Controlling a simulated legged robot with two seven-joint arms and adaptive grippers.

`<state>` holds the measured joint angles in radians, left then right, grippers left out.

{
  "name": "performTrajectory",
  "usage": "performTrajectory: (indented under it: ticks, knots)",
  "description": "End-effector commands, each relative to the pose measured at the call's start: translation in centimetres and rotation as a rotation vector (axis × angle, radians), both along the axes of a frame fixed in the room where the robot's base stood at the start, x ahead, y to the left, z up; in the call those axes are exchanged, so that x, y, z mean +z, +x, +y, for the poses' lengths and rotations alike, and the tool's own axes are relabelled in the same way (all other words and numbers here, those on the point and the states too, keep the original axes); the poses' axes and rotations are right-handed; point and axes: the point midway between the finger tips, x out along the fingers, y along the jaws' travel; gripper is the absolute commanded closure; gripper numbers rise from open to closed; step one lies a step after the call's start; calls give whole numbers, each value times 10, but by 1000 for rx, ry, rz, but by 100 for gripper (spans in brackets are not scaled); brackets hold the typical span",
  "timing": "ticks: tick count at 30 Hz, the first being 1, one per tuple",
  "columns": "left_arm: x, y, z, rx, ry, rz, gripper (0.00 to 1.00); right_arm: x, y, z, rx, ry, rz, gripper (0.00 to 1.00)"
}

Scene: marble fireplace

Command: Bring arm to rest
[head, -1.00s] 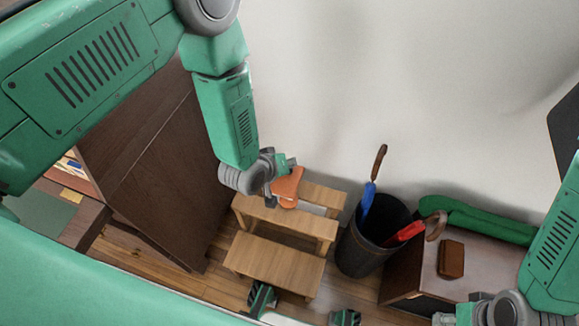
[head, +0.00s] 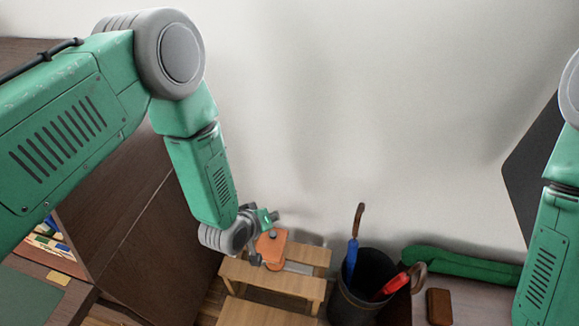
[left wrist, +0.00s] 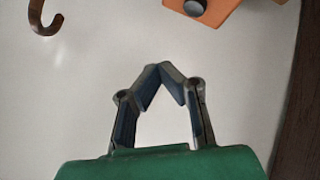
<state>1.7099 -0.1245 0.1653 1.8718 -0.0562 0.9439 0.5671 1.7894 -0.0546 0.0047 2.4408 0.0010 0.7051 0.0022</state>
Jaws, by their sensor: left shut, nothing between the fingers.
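My left gripper (head: 270,217) comes down from the left in the head view, near an orange object with a dark knob (head: 271,247) on a wooden step stool (head: 306,285). The gripper partly overlaps the orange object in this view; the gap between them is hard to judge. In the left wrist view the fingertips (left wrist: 172,70) meet in a point with nothing between them. The orange object (left wrist: 226,10) shows at the top edge there, apart from the fingers. My right arm stands at the right edge of the head view; its gripper is out of frame.
A dark bin (head: 352,302) holds a blue umbrella (head: 351,262) and a red umbrella (head: 392,285). A brown case (head: 439,307) and a green rolled item (head: 460,262) lie on a cabinet at right. A dark wooden panel (head: 150,240) stands left.

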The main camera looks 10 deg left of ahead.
Motion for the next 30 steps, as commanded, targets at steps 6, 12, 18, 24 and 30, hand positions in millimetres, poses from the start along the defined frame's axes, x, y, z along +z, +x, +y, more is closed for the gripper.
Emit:
performTrajectory:
  ticks: [6,12,18,24,30]
  knots:
    - [-4,-11,6,-14,25,23,100,-1,0,0,0,0,0,60]
    - [-22,-95,55,-135,211,208,100,-6,0,0,0,0,0,60]
    - [-18,-206,110,-311,389,453,100,-11,0,0,0,0,0,60]
    - [-2,-269,137,-422,459,597,100,-14,0,0,0,0,0,60]
    - [2,-280,141,-444,469,622,100,-14,0,0,0,0,0,60]
